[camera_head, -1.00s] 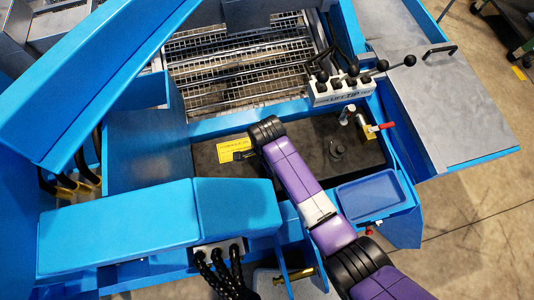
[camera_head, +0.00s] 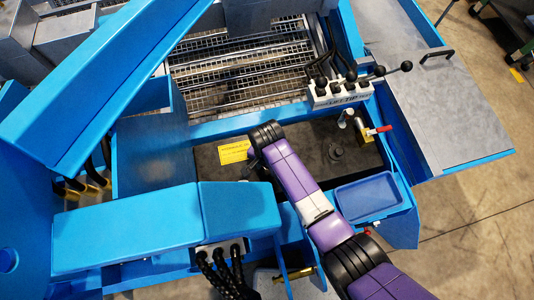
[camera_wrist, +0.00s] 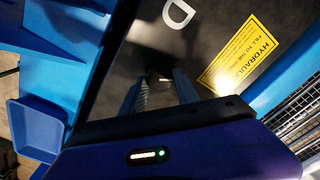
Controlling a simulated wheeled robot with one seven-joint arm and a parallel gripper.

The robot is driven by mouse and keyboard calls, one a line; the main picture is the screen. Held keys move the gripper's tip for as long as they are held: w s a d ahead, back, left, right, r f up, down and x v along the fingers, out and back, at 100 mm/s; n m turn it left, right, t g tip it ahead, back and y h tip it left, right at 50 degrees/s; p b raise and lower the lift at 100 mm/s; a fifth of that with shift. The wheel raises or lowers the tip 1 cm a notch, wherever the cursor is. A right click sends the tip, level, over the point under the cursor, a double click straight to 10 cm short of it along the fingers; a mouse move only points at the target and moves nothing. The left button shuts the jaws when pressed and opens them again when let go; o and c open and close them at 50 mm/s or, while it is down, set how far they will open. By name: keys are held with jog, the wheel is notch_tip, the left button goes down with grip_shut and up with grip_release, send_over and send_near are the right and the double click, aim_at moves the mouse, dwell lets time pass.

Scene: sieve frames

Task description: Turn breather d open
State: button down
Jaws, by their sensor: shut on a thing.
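My gripper (camera_wrist: 160,92) reaches down to the dark top plate of the blue machine. In the wrist view its two fingers are shut on a small dark part with a bright top, breather d (camera_wrist: 157,77). A white letter D (camera_wrist: 178,13) is printed on the plate close by. The fingers hide most of the breather's sides, so how far it is turned cannot be told. In the head view my purple arm hides the breather, and my gripper (camera_head: 256,172) shows only partly beside the wrist.
A yellow hydraulic label (camera_head: 234,152) lies beside my gripper. A dark round cap (camera_head: 336,152), a red-handled valve (camera_head: 379,130) and a lever block (camera_head: 343,92) stand to the right. A blue tray (camera_head: 369,195) is at lower right. A blue beam (camera_head: 165,225) flanks the left.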

jog(key=n+p, duration=0.1)
jog(key=n, duration=0.2)
jog(key=shift+r+n, duration=0.1)
jog(key=shift+n, duration=0.3)
jog(key=n, duration=0.3)
jog(key=shift+a+n+p, duration=0.1)
jog(key=shift+n+p, duration=0.2)
jog(key=n, duration=0.3)
jog(key=shift+n, duration=0.3)
jog(key=n+p, duration=0.1)
jog(key=n, duration=0.3)
jog(key=shift+a+n, duration=0.15)
jog(key=shift+n, duration=0.15)
jog(key=n, duration=0.3)
jog(key=shift+n, duration=0.3)
jog(key=n+p, duration=0.1)
jog(key=n, duration=0.2)
jog(key=shift+s+n, duration=0.1)
jog(key=shift+n, duration=0.2)
jog(key=n, duration=0.6)
jog(key=shift+s+n, duration=0.1)
jog(key=shift+n, duration=0.3)
jog(key=c, duration=0.9)
grip_release()
